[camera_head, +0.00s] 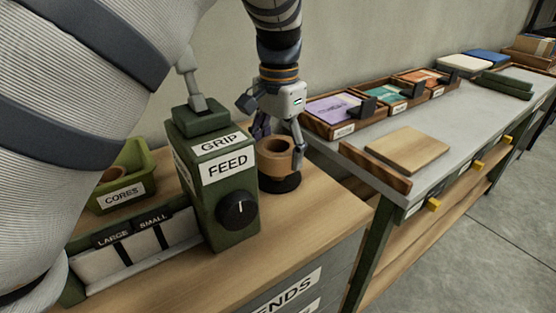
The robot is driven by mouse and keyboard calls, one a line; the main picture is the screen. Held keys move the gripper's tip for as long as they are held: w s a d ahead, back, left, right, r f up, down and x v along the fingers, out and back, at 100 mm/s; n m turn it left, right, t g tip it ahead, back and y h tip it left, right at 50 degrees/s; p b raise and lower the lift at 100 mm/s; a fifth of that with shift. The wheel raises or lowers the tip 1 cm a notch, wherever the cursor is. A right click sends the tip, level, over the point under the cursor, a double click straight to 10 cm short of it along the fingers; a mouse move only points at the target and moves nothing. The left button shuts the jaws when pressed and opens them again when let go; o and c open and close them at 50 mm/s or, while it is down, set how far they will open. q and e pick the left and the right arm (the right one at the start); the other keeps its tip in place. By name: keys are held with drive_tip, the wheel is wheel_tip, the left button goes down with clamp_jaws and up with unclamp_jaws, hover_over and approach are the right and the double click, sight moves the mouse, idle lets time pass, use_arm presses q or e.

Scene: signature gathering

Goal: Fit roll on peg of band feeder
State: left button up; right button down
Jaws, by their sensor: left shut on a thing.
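The green band feeder (226,190) stands on the wooden counter, with GRIP and FEED labels and a black knob. To its right, my left gripper (278,150) points down and is shut on a brown roll (275,166), with a finger at either side. The roll is roughly upright, its open bore facing up. A round black base (284,184) shows just under the roll. I see no peg, and I cannot tell whether the roll rests on the base or hangs above it. My right gripper is not in view.
A green CORES bin (124,177) and a LARGE/SMALL holder (135,246) stand left of the feeder. A grey table (380,130) on the right holds labelled wooden trays (345,129) and a wooden board (408,149). The counter's front right is clear.

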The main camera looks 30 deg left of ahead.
use_arm(q)
wheel_tip(320, 180, down, 3)
drive_tip(key=shift+r, duration=0.25)
drive_tip(key=shift+f, duration=0.35)
drive_tip(key=o, duration=1.2)
